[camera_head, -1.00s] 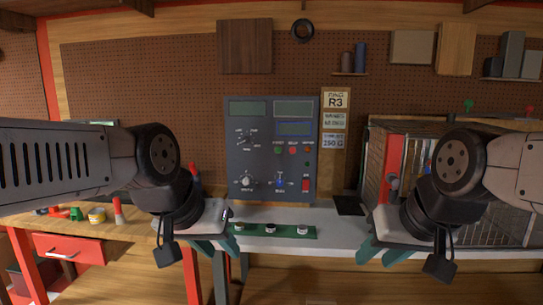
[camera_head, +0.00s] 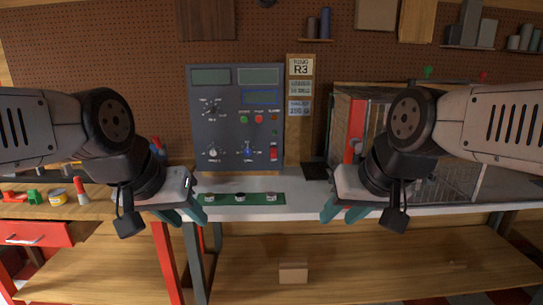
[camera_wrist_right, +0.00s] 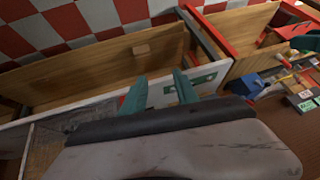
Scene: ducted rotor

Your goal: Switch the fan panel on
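The grey fan panel (camera_head: 228,128) stands upright at the back of the bench. It carries dark screens, a green button (camera_head: 243,119), a red button (camera_head: 259,119), several knobs and a red switch (camera_head: 273,153) at its lower right. The switch's setting is too small to tell. My left gripper (camera_head: 186,213) is in front of and below the panel, its teal fingers apart and empty. My right gripper (camera_head: 342,211) is to the panel's lower right, open and empty. Its spread teal fingers also show in the right wrist view (camera_wrist_right: 160,88). Neither gripper touches the panel.
A mesh cage (camera_head: 357,118) with a red post stands right of the panel, behind my right arm. A green strip with several round pieces (camera_head: 255,198) lies at the bench's front. Label cards (camera_head: 300,88) hang beside the panel. A small box (camera_head: 293,273) sits on the lower shelf.

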